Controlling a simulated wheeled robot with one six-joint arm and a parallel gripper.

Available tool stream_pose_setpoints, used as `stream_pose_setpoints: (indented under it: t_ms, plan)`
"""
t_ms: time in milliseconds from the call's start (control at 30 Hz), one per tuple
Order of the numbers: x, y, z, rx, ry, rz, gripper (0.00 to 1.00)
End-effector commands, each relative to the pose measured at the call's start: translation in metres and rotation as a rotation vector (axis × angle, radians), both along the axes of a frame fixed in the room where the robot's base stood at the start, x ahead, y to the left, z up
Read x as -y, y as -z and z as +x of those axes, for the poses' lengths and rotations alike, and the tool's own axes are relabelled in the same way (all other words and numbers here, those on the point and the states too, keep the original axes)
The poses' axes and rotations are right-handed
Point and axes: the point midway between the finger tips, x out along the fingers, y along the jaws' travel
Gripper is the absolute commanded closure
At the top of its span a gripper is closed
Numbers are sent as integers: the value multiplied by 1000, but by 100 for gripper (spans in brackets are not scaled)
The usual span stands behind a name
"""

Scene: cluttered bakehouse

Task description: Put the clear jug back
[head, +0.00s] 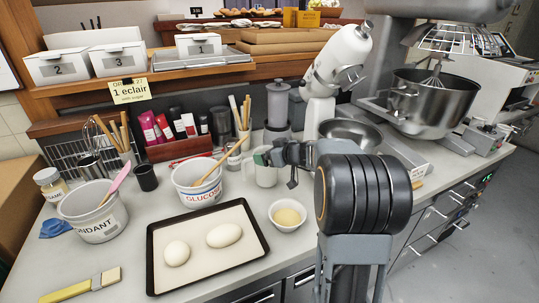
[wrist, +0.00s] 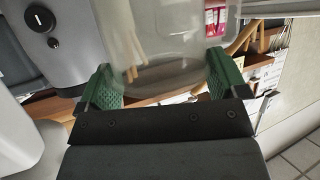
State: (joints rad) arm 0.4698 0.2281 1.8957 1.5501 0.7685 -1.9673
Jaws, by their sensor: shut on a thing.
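The clear jug (head: 266,175) is a see-through pale vessel above the middle of the counter, right of the white GLUCOSE tub. It also fills the upper middle of the wrist view (wrist: 165,45). My gripper (head: 264,158) is shut on it; in the wrist view the green ridged pads of my gripper (wrist: 163,86) press on its two sides. The jug looks about upright in the head view. I cannot tell whether its base touches the counter. My arm stands just to its right.
The GLUCOSE tub (head: 198,194) with a wooden spoon stands close left of the jug. A small bowl (head: 287,215) and a black-rimmed tray (head: 155,261) with two dough pieces lie in front. A steel bowl (head: 350,134) and a grey-lidded canister (head: 278,105) stand behind.

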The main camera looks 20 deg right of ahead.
Motion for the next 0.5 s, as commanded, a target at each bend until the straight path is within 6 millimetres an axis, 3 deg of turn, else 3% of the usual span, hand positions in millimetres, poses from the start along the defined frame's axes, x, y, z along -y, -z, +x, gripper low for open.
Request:
stream_pose_setpoints:
  t_ms: [500]
  plan:
    - [0, 7, 0, 1, 1, 0, 48]
